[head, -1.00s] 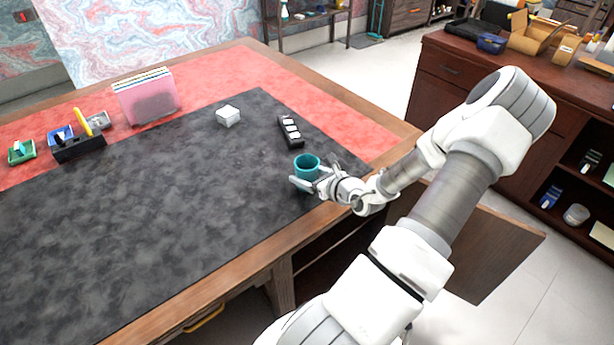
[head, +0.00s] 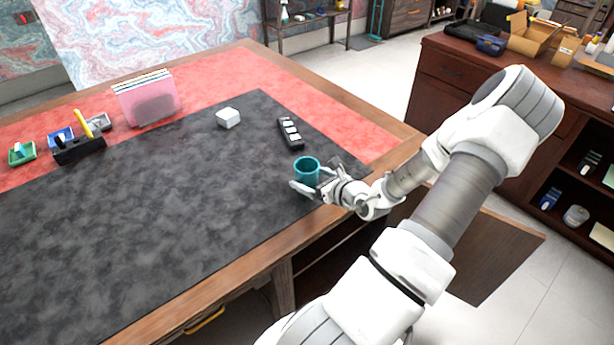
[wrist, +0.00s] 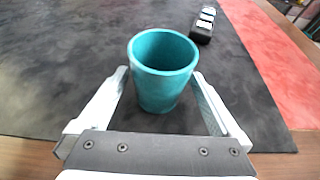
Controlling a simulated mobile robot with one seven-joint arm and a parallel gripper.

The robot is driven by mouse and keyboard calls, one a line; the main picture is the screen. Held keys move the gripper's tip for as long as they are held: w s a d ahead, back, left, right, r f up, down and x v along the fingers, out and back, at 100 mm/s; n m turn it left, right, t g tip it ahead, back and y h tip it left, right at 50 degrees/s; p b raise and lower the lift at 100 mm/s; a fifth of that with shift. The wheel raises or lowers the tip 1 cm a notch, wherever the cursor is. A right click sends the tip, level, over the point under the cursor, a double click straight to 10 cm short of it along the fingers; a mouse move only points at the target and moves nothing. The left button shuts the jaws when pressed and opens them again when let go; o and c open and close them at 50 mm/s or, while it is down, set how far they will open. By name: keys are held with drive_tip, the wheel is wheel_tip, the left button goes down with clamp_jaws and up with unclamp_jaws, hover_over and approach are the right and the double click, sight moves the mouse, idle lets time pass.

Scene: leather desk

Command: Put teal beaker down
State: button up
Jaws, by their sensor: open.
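The teal beaker (head: 306,171) stands upright on the dark desk mat (head: 180,195), near the desk's right front edge. In the wrist view the beaker (wrist: 162,75) is between the two fingers, with a gap visible on each side. My gripper (head: 314,182) is open around the lower part of the beaker; in the wrist view the gripper (wrist: 162,85) has its fingers spread. The beaker's inside looks empty.
A black block with white pieces (head: 290,133) lies just behind the beaker. A white cube (head: 228,117) is farther left. A pink file holder (head: 147,98) and a black organizer (head: 79,149) stand at the far left. The mat left of the beaker is clear.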

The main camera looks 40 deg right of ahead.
drive_tip(key=p+v, duration=0.1)
drive_tip(key=v, duration=0.9)
drive_tip(key=shift+s+r, duration=0.15)
